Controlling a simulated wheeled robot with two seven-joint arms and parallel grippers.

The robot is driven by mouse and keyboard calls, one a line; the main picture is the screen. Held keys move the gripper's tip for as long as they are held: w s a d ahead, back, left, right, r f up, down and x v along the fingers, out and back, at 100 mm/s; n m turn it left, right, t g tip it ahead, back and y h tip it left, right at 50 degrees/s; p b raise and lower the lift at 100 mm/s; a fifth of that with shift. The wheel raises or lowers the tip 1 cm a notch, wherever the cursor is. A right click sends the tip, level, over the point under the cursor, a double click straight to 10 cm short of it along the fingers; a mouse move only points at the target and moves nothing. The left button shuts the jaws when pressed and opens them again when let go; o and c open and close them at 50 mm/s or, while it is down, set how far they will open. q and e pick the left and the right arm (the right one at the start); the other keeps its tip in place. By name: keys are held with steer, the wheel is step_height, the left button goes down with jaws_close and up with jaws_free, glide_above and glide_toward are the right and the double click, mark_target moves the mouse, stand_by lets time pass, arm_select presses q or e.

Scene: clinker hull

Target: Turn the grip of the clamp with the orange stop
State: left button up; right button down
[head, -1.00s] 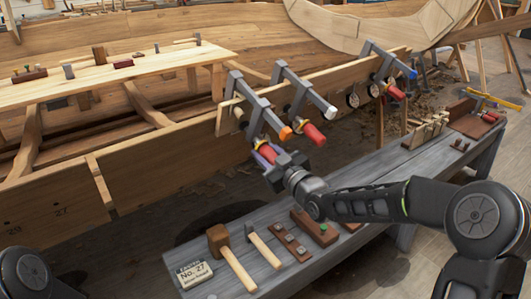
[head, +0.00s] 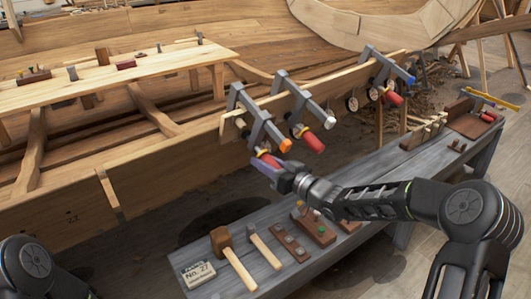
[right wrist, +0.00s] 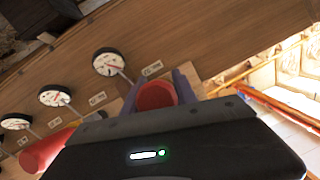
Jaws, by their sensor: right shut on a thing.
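The clamp with the orange stop (head: 285,145) is the leftmost of three dark clamps on the hull plank. Its red grip (head: 268,161) points down toward my right gripper (head: 267,166). The right gripper is shut on this grip, with purple fingers on either side of it. In the right wrist view the red grip (right wrist: 155,96) sits between the two fingers; the gripper body hides its lower part. The clamp with the white stop (head: 330,122) and the clamp with the blue stop (head: 411,79) stand further right, each with a red grip. My left gripper is out of view.
Round dial gauges (right wrist: 108,62) line the plank near the clamps. A neighbouring red grip (right wrist: 45,150) is close by.

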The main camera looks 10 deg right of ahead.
steer(key=shift+m+y+p, duration=0.5)
steer(key=shift+y+p, duration=0.1)
steer(key=shift+p, duration=0.15)
steer(key=c, duration=1)
jaws_free()
steer(key=shift+o, duration=0.2)
steer(key=v, duration=0.7)
steer(key=shift+s+d, duration=0.25)
steer(key=shift+s, duration=0.1)
steer(key=shift+a, duration=0.1)
